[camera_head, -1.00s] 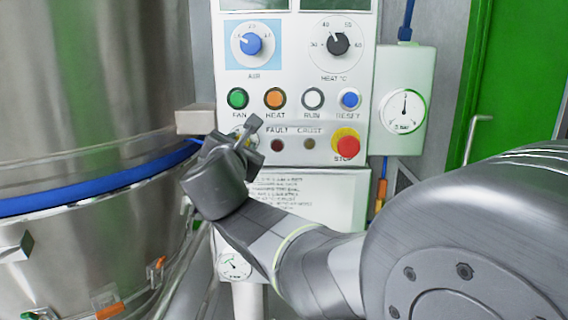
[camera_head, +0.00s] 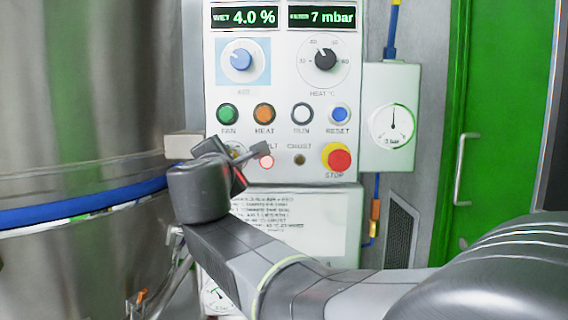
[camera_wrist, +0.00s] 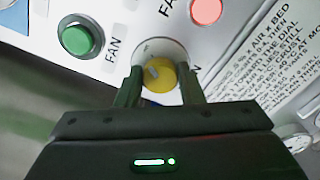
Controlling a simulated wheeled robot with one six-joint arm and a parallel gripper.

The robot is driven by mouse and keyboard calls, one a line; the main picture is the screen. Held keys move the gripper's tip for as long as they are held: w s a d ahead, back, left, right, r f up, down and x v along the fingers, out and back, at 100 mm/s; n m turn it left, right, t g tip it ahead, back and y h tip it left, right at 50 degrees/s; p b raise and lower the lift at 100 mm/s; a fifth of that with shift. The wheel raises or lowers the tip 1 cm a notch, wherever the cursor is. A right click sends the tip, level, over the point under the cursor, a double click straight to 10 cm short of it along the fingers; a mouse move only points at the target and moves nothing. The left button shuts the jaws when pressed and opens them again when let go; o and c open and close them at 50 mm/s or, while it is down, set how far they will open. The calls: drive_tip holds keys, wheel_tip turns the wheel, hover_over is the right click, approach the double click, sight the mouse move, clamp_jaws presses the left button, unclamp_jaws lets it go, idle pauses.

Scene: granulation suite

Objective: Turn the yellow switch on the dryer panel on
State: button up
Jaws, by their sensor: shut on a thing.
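The yellow switch (camera_wrist: 159,74) sits on the white dryer panel (camera_head: 345,125), below and beside the green FAN button (camera_wrist: 78,38). In the wrist view, my gripper (camera_wrist: 160,82) has a finger on each side of the switch knob and is shut on it. The knob's grey pointer mark faces up and left in that view. In the head view, my gripper (camera_head: 240,160) is at the panel's lower left and mostly hides the switch. The FAULT lamp (camera_head: 266,161) glows pinkish red; it also shows in the wrist view (camera_wrist: 206,10).
The panel's displays (camera_head: 244,17) read 4.0 % and 7 mbar. The red STOP button (camera_head: 339,159) is right of my gripper. A steel vessel (camera_head: 80,100) with a blue band stands close on the left. A gauge box (camera_head: 390,120) and green door (camera_head: 480,110) are on the right.

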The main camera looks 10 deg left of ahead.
drive_tip(key=o, duration=1)
drive_tip(key=shift+s, duration=0.1)
drive_tip(key=p+v, duration=0.3)
drive_tip(key=v, duration=1)
drive_tip(key=shift+s, duration=0.3)
drive_tip(key=shift+w, duration=0.1)
drive_tip(key=b+x, duration=0.3)
drive_tip(key=x, duration=1)
drive_tip(key=shift+w, duration=0.3)
